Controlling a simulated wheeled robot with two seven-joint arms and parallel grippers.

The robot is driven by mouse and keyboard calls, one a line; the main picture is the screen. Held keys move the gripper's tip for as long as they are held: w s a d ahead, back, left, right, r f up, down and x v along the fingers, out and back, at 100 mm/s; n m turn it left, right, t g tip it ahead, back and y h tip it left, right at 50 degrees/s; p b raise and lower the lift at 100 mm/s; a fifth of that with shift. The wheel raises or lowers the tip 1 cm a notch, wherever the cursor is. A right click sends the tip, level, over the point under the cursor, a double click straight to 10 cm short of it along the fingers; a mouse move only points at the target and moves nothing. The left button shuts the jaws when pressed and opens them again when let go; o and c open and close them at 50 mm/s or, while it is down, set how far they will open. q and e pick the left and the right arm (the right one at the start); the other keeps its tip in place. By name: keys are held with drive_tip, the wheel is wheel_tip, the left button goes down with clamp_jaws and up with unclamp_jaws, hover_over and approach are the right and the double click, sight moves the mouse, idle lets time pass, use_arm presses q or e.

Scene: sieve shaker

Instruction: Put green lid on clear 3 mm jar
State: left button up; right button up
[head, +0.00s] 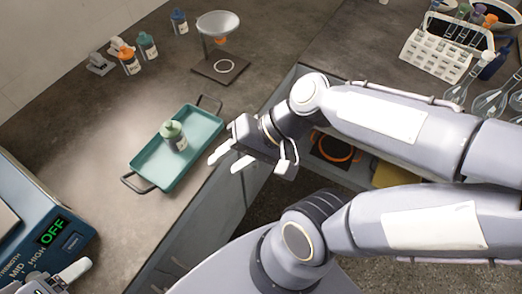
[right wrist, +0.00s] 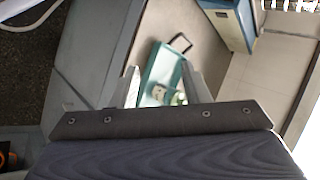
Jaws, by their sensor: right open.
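A small jar (head: 178,144) with a pale label stands upright in the teal tray (head: 153,172) in the head view. A pale green top (head: 172,130) shows on it; whether this is a seated lid I cannot tell. In the right wrist view a white and green shape on the tray (right wrist: 154,73) is partly hidden by a finger. My right gripper (head: 222,161) is open and empty, to the right of the jar at the tray's right edge; its fingers (right wrist: 161,85) also show in the wrist view. A pale part at the lower left (head: 65,276) may be my left gripper.
Several capped bottles (head: 148,46) stand at the back left. A funnel stand (head: 218,68) is behind the tray. The blue shaker (head: 40,225) reads OFF at the left. A white rack (head: 437,52) and flasks are at the back right. The counter left of the tray is clear.

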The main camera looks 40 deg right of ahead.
drive_tip(key=s+d+n+t+h, duration=0.1)
drive_tip(key=s+d+n+h, duration=0.1)
drive_tip(key=d+n+h, duration=0.2)
drive_tip(key=shift+s+d+f, duration=0.15)
drive_tip(key=shift+d+f, duration=0.15)
drive_tip(key=shift+d, duration=0.55)
